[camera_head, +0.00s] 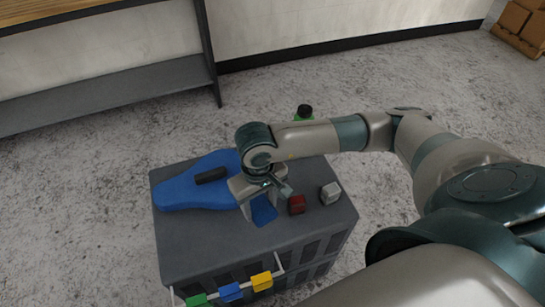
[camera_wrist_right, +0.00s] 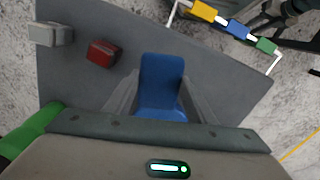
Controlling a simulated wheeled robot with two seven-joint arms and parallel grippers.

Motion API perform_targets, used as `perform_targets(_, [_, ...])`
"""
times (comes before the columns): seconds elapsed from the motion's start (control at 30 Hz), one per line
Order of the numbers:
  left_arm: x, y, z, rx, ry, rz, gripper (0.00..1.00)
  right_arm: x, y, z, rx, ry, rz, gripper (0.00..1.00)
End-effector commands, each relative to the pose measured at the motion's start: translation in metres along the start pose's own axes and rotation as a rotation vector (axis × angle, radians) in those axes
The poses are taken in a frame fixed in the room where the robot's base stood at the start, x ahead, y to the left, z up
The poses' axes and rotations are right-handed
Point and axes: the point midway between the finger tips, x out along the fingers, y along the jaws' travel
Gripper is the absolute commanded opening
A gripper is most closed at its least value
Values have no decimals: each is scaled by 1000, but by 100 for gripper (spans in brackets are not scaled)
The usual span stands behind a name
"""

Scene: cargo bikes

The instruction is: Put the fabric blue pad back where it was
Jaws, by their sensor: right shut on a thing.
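The blue pad (camera_head: 264,211) is between the fingers of my right gripper (camera_head: 259,202), over the grey top of a crate (camera_head: 210,245). In the right wrist view the pad (camera_wrist_right: 162,78) shows as a rounded blue piece, with a finger on each side. My right gripper is shut on it. I cannot tell whether the pad touches the crate top. A larger blue saddle-shaped piece (camera_head: 185,191) lies on the crate, left of the gripper, with a black bar (camera_head: 211,175) on it. My left gripper is in neither view.
A red block (camera_head: 297,204) and a light grey block (camera_head: 330,193) stand right of the gripper. A white rail with green, blue and yellow blocks (camera_head: 230,292) runs along the crate's front. A green item with a black cap (camera_head: 304,113) shows behind the arm.

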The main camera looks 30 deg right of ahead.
Motion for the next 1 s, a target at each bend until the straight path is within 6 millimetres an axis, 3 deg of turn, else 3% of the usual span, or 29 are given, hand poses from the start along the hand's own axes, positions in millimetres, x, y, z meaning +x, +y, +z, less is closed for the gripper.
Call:
perform_targets(0.17, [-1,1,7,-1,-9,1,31,0,0,0,0,0,0,29])
perform_targets(0.2, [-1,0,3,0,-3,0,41,0,0,0,0,0,0,29])
perform_targets(0.37, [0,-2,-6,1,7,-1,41,1,2,-1,29,0,1,29])
perform_targets(0.53, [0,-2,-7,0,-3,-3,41,3,12,-6,163,-2,6,29])
perform_targets(0.77, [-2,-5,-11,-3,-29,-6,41,6,38,-19,545,-4,17,29])
perform_targets(1.0, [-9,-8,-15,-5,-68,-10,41,7,74,-35,1064,-2,27,29])
